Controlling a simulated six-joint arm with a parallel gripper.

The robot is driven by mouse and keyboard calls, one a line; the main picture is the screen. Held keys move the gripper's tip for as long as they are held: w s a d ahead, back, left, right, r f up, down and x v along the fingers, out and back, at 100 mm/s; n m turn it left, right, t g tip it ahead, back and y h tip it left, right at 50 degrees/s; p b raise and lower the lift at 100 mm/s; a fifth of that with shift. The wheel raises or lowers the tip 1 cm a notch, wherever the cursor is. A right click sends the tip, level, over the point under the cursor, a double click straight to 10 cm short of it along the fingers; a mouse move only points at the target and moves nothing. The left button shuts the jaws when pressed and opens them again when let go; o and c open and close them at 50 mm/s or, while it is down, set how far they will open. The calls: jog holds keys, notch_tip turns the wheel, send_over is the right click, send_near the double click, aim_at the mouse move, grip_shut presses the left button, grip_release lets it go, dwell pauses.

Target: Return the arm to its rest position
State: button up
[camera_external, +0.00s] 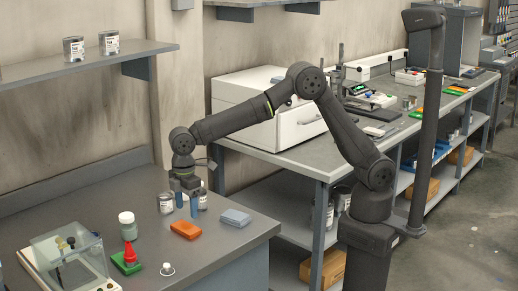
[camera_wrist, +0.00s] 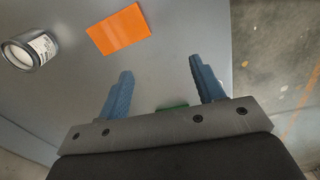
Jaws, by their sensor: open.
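My gripper (camera_external: 186,203) hangs pointing down over the grey bench (camera_external: 225,247) at the left, at the end of my bent arm. Its two blue fingers are apart, and nothing is held between them in the wrist view (camera_wrist: 160,66). In the external view, the fingers are near a labelled tin (camera_external: 166,204) and behind an orange block (camera_external: 185,230). In the wrist view, the orange block (camera_wrist: 118,28) and a tin (camera_wrist: 30,51) lie beyond the left finger. A green thing (camera_wrist: 172,107) is mostly hidden by the gripper body.
A wall shelf (camera_external: 90,64) holds two tins. A white cabinet (camera_external: 270,108) stands on the rear bench.

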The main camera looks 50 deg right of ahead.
jog(key=shift+s+a+f, duration=0.35)
jog(key=shift+a+f, duration=0.1)
jog(key=shift+a, duration=0.15)
jog(key=shift+s+a+f, duration=0.4)
jog(key=shift+a, duration=0.25)
jog(key=shift+s+a+f, duration=0.35)
jog(key=shift+a+f, duration=0.1)
jog(key=shift+a, duration=0.15)
